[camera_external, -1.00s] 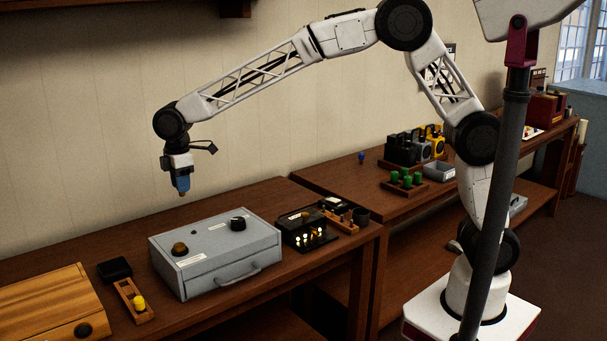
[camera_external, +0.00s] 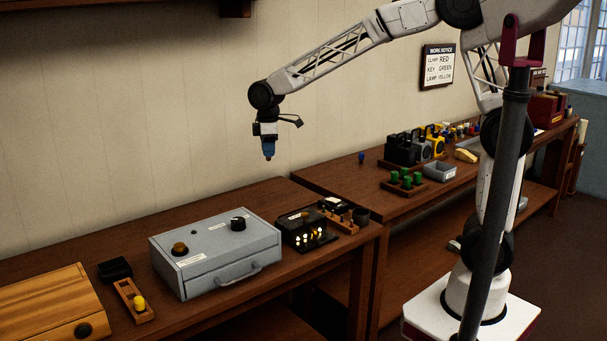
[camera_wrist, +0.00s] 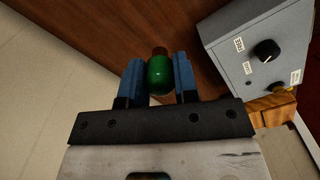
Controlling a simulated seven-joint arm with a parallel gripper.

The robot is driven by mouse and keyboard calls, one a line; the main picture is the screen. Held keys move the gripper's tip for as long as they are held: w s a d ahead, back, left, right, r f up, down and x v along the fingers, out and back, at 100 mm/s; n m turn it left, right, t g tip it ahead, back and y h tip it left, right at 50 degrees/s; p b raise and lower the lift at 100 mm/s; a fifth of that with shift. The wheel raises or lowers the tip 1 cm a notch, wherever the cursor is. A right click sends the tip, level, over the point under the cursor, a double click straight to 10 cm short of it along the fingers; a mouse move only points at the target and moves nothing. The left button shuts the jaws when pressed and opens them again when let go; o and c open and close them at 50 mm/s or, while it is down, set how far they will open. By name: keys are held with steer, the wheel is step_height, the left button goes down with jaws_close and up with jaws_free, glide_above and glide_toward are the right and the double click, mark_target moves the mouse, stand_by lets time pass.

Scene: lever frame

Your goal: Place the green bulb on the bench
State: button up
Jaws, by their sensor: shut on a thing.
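The green bulb (camera_wrist: 159,74) is between the blue fingers of my gripper (camera_wrist: 160,80) in the wrist view, with its brownish end pointing away from the gripper. My gripper is shut on it. In the external view my gripper (camera_external: 268,155) points down in the air, above the back of the bench and against the wall; the bulb is too small to make out there. The bench (camera_external: 225,206) is dark brown wood and carries a grey box (camera_external: 215,255), which also shows at right in the wrist view (camera_wrist: 255,50).
A wooden rack with a yellow bulb (camera_external: 139,303) and a wooden box (camera_external: 50,300) are at left. Bare bench lies behind the grey box. A second bench holds green-topped items (camera_external: 405,178).

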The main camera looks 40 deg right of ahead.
steer(key=s+d+f+m, duration=0.15)
steer(key=s+d, duration=0.35)
steer(key=d, duration=0.5)
steer(key=s+d+m, duration=0.3)
steer(key=s+d, duration=0.2)
steer(key=d, duration=0.5)
steer(key=s+d+f+m, duration=0.1)
steer(key=s+d+m, duration=0.1)
steer(key=s+d, duration=0.65)
steer(key=s+d+f+m, duration=0.3)
steer(key=s+d+f, duration=0.1)
steer(key=s+d, duration=0.4)
step_height(320, 180, down, 10)
steer(key=d, duration=0.1)
steer(key=shift+w+d, duration=0.15)
steer(key=shift+w, duration=0.1)
steer(key=shift+w, duration=0.1)
steer(key=w, duration=0.5)
steer(key=w+d+f, duration=0.1)
steer(key=w, duration=0.4)
steer(key=w+d, duration=0.1)
steer(key=w, duration=0.4)
steer(key=shift+w+d+f, duration=0.15)
steer(key=shift+w+f, duration=0.1)
steer(key=shift+w, duration=0.1)
steer(key=shift+f, duration=1.75)
